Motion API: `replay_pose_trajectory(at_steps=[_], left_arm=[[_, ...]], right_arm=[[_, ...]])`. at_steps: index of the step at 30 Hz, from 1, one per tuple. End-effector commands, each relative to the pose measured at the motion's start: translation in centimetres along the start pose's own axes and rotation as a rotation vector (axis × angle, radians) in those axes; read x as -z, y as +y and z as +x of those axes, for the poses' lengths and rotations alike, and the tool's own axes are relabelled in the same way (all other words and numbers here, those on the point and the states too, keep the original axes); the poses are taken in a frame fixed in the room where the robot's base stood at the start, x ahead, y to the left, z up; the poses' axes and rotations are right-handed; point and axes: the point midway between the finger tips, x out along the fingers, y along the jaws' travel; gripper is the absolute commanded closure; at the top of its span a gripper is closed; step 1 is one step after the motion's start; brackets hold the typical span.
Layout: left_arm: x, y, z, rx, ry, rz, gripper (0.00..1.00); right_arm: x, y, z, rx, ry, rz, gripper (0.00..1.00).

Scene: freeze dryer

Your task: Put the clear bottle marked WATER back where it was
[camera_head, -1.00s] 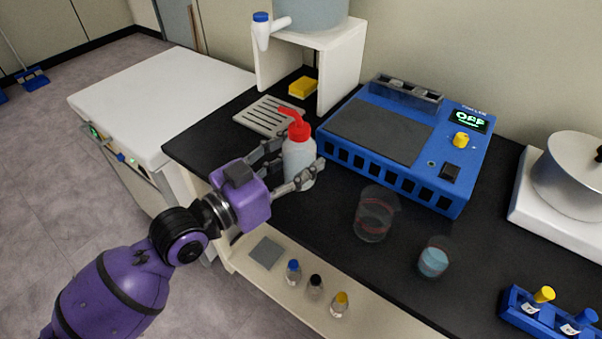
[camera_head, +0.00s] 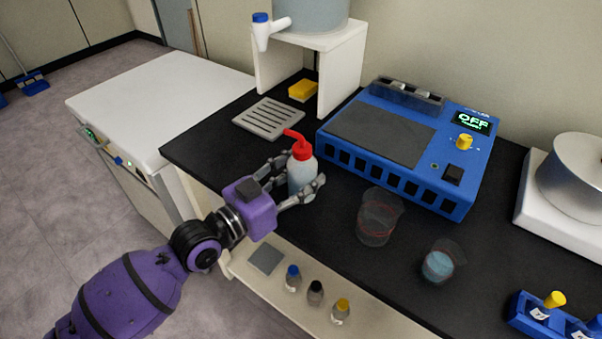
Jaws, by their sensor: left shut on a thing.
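The clear bottle with a red cap and red spout (camera_head: 301,170) stands upright at the black bench top, in front of the blue machine's left corner. Any WATER marking is not readable from here. My left gripper (camera_head: 300,188) is shut on this bottle, with one finger on each side of its body. The bottle's base is partly hidden by the near finger, so I cannot tell whether it touches the bench. My right gripper is not in view.
A slotted drain tray (camera_head: 269,118) and a yellow sponge (camera_head: 303,90) lie behind the bottle. The blue machine (camera_head: 405,150) is to its right, with an empty beaker (camera_head: 378,218) and a beaker of blue liquid (camera_head: 439,263) nearer. Several small bottles stand on the lower shelf (camera_head: 365,325).

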Motion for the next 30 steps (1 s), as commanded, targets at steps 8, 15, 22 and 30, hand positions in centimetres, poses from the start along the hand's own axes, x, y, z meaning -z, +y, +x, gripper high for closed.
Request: replay_pose_trajectory(at_steps=[8,15,22,30], left_arm=[[-0.2,0.0,0.0,0.000,-0.001,-0.001,0.35],[-0.1,0.0,0.0,0.000,-0.001,0.000,0.35],[0.0,0.0,-2.4,0.000,-0.006,0.001,0.35],[-0.1,0.0,-8.3,0.000,-0.007,0.001,0.35]], right_arm=[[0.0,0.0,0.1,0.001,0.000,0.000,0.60],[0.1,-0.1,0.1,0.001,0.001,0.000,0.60],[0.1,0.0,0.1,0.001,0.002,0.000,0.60],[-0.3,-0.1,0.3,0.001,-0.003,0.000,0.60]])
